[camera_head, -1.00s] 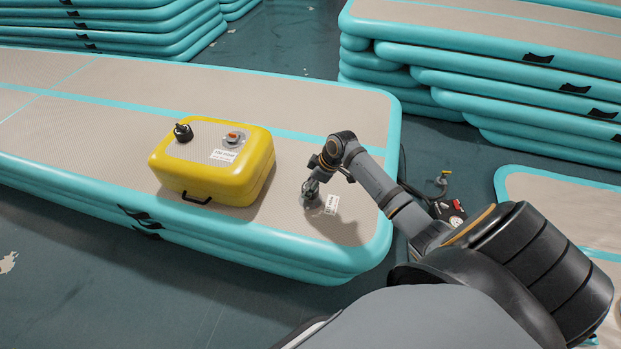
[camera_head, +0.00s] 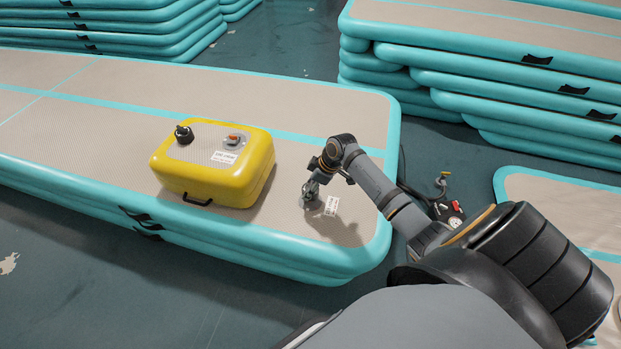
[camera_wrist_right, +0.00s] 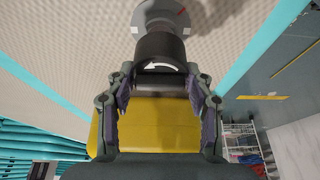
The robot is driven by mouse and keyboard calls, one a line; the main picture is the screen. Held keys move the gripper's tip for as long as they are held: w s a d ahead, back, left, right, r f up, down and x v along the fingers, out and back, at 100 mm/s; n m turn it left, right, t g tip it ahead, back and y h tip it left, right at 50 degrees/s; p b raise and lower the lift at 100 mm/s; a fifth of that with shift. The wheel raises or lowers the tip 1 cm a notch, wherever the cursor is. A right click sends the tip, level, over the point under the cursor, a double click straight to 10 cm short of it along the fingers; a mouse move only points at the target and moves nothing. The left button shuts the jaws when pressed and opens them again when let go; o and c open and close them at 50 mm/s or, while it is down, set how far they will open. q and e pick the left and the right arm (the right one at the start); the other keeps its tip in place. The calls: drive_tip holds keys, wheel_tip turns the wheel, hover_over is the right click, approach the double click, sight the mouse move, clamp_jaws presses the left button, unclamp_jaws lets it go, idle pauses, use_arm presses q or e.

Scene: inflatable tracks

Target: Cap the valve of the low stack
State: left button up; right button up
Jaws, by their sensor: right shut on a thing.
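The low stack (camera_head: 70,75) is a beige-topped, teal-edged inflatable track pile across the left and middle of the head view. Its grey valve (camera_head: 330,205) sits near the right end, beside a white label. My right gripper (camera_head: 312,192) is over this valve, pointing down. In the right wrist view my right gripper (camera_wrist_right: 160,90) is shut on a dark cap (camera_wrist_right: 158,48) with a white curved arrow. The cap is at the round grey valve flange (camera_wrist_right: 180,12); I cannot tell whether it is seated. My left gripper is not in view.
A yellow box (camera_head: 215,175) with a black knob and an orange part stands on the low stack, left of my gripper. A gauge and hose (camera_head: 448,208) lie on the floor to the right. Taller stacks (camera_head: 500,50) stand behind.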

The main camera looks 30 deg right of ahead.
drive_tip(key=shift+f+b, duration=0.95)
drive_tip(key=shift+f, duration=1.05)
drive_tip(key=n+g+y+b, duration=0.1)
drive_tip(key=n+b, duration=0.1)
drive_tip(key=n, duration=0.1)
drive_tip(key=shift+f+n, duration=0.15)
drive_tip(key=shift+n, duration=0.25)
drive_tip(key=shift+n+g, duration=0.3)
drive_tip(key=shift+n, duration=0.4)
drive_tip(key=shift+n+b, duration=0.3)
drive_tip(key=shift+b, duration=0.15)
drive_tip(key=shift+n+g+y+b, duration=0.4)
drive_tip(key=shift+n+g+b, duration=0.3)
drive_tip(key=shift+n, duration=0.5)
drive_tip(key=shift+n+b, duration=0.55)
drive_tip(key=shift+n, duration=0.15)
drive_tip(key=shift+n+g, duration=0.3)
drive_tip(key=shift+n, duration=0.1)
